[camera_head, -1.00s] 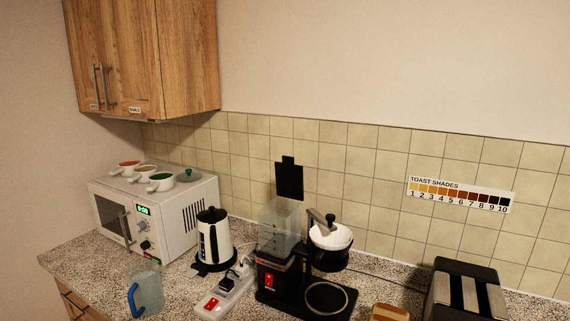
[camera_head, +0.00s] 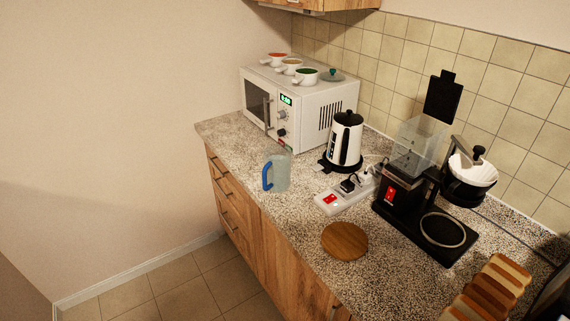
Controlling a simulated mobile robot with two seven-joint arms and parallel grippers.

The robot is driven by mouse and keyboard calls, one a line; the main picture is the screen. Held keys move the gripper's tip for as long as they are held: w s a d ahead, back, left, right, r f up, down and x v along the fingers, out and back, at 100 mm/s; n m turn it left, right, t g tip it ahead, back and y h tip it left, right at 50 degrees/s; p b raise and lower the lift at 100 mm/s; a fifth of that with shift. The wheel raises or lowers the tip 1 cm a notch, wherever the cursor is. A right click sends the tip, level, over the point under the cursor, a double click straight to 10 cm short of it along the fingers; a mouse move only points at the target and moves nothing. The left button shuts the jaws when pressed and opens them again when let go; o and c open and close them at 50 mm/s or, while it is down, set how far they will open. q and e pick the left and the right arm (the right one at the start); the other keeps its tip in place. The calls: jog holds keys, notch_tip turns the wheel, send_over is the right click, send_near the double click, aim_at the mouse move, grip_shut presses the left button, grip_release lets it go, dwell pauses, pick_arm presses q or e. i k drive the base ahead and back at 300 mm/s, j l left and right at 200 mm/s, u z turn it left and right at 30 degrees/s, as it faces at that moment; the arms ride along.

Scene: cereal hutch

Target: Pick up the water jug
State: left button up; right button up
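The water jug (camera_head: 281,172) is a clear, pale blue jug with a bright blue handle on its left side. It stands upright on the speckled countertop (camera_head: 300,225), close to the front edge. It is in front of the white microwave and to the left of the power strip. Neither of my grippers is in the head view.
A white microwave (camera_head: 315,107) with several small bowls on top stands behind the jug. The floor (camera_head: 205,285) at left is clear.

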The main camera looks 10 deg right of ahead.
aim_at(277, 169)
jog(key=i+j, duration=1.55)
jog(key=j, duration=0.2)
jog(key=i+j, duration=0.8)
jog(key=i+j+z, duration=0.05)
